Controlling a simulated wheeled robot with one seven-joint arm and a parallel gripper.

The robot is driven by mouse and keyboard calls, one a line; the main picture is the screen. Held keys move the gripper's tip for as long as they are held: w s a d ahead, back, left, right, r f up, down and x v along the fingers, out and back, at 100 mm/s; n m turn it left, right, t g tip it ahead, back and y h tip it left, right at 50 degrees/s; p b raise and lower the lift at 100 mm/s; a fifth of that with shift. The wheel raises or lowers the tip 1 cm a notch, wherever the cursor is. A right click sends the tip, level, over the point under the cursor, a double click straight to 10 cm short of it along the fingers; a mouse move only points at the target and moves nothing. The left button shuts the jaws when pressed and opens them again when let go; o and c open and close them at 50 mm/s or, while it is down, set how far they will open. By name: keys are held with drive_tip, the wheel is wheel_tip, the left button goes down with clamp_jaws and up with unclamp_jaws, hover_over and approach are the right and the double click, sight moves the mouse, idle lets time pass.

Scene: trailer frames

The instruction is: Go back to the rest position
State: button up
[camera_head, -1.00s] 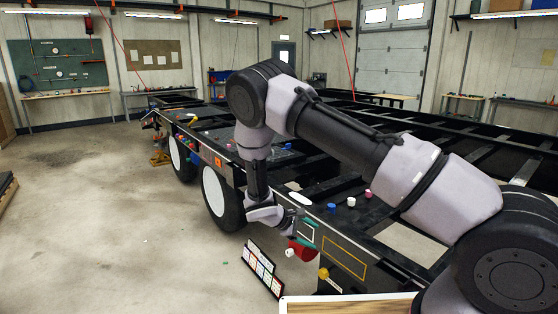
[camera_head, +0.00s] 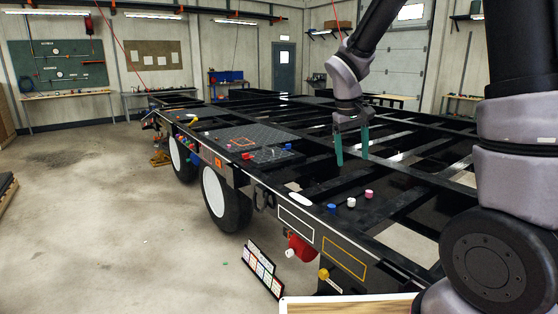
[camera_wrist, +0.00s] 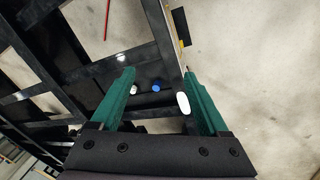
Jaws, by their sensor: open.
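My gripper (camera_head: 352,147) is above the black trailer frame (camera_head: 410,196) in the head view, with its two green fingers apart and pointing down. Nothing is between the fingers. In the wrist view my gripper (camera_wrist: 160,90) also shows its green fingers spread wide, with the trailer frame, a white oval piece (camera_wrist: 183,103), a blue knob (camera_wrist: 156,87) and a white knob (camera_wrist: 134,89) below and beyond them. My arm rises from the right side of the head view and reaches over the frame.
Blue (camera_head: 332,208), white (camera_head: 351,202) and pink (camera_head: 369,194) knobs stand on the near part of the frame. A red coupling (camera_head: 301,248) and a yellow knob (camera_head: 323,273) are on its front side. A card rack (camera_head: 263,268) stands on the floor.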

drive_tip(key=s+d+r+m+t+y, duration=0.2)
drive_tip(key=s+r+m+t, duration=0.1)
drive_tip(key=s+r, duration=0.5)
drive_tip(key=s+d+r+m+t+y, duration=0.2)
drive_tip(key=s+r+m, duration=0.1)
drive_tip(key=s+r, duration=0.5)
drive_tip(key=shift+s+d+t, duration=0.4)
drive_tip(key=shift+s, duration=0.55)
